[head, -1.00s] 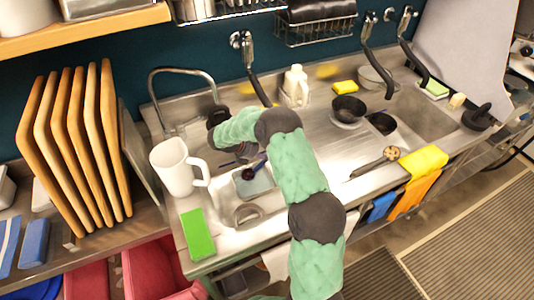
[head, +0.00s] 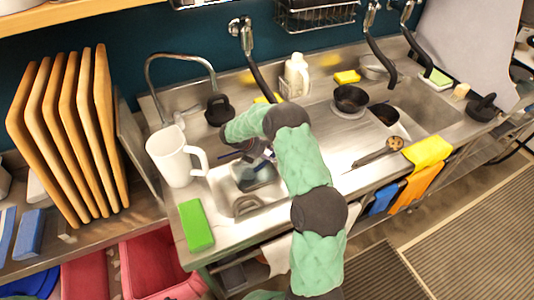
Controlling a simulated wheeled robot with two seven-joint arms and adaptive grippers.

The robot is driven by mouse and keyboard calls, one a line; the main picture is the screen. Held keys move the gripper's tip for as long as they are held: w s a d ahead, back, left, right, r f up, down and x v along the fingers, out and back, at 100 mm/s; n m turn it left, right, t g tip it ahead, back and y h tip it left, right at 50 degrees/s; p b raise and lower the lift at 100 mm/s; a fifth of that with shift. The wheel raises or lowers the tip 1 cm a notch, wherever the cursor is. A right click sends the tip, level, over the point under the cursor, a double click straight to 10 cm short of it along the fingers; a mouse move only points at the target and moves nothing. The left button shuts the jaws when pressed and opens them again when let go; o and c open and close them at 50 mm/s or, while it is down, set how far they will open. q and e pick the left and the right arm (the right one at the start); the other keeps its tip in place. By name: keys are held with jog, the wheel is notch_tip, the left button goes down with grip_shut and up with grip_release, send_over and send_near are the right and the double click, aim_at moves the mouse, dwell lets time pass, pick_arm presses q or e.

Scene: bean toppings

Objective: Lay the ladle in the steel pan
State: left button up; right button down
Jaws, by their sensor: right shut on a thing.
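My right arm comes in from the bottom and bends left over the left sink basin. My right gripper (head: 251,150) is at its end, small and partly hidden by the arm. It is shut on a thin dark-blue handled thing, which looks like the ladle (head: 228,155); its bowl is hard to make out. Below it is a shiny steel pan (head: 222,188), apparently set in the left basin, with a grey-blue thing inside. The ladle is above the pan; I cannot tell whether they touch. My left gripper is not in view.
A white pitcher (head: 172,158) stands left of the basin, with a green block (head: 196,225) in front. A faucet (head: 180,58) arches behind. A slotted spoon (head: 378,152) lies on the counter at right. Dark bowls (head: 350,99) and a white bottle (head: 297,75) stand farther back.

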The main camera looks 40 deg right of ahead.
jog(key=c, duration=0.8)
grip_release()
jog(key=shift+a, duration=0.1)
jog(key=v, duration=1.2)
